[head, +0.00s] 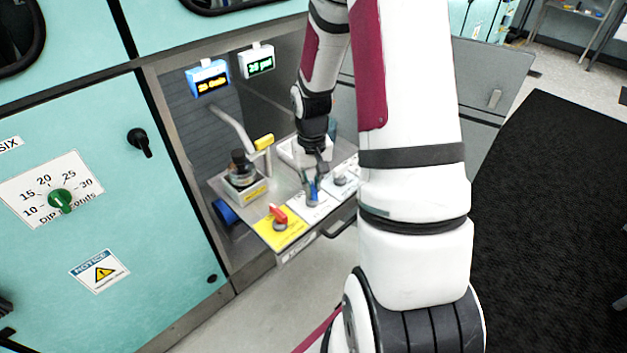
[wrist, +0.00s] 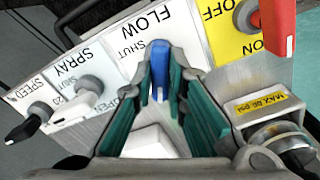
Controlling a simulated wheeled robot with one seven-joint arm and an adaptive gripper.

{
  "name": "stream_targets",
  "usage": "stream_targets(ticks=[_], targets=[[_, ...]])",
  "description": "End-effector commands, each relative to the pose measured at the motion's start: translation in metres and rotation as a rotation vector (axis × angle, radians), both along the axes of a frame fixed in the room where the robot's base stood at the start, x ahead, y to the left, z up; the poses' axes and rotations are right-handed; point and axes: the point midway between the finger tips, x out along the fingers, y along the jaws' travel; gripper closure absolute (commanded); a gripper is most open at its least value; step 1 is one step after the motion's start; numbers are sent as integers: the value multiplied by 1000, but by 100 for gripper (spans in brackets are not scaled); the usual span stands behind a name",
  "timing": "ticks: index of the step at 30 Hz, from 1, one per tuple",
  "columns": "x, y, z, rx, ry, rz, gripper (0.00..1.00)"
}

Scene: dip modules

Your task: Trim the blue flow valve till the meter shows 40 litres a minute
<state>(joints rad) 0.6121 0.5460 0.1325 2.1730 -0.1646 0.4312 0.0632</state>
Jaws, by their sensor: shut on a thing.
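The blue flow valve (wrist: 160,72) stands on the white FLOW label in the wrist view, its handle between my fingertips. My gripper (wrist: 161,82) is shut on that handle, with a finger on each side. In the head view my gripper (head: 315,178) reaches down to the panel, and a bit of the blue valve (head: 313,193) shows below it. A blue-framed meter (head: 208,79) with amber digits hangs on the cabinet's back wall; its reading looks like 25, but the small text is unclear.
A white meter (head: 257,61) with green digits hangs beside the blue one. A red-handled valve (wrist: 281,20) on a yellow ON/OFF label is close on one side. SPRAY (wrist: 88,90) and SPEED (wrist: 32,115) knobs are on the other.

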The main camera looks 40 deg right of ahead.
Motion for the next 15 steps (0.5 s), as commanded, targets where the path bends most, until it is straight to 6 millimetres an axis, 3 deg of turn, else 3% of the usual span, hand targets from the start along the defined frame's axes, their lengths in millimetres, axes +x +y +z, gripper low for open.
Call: stream_targets(ticks=[11, 12, 14, 15], targets=[[0, 0, 0, 0, 1, 47, 100], [0, 0, 0, 0, 1, 47, 82], [0, 0, 0, 0, 1, 46, 69], [0, 0, 0, 0, 1, 46, 67]])
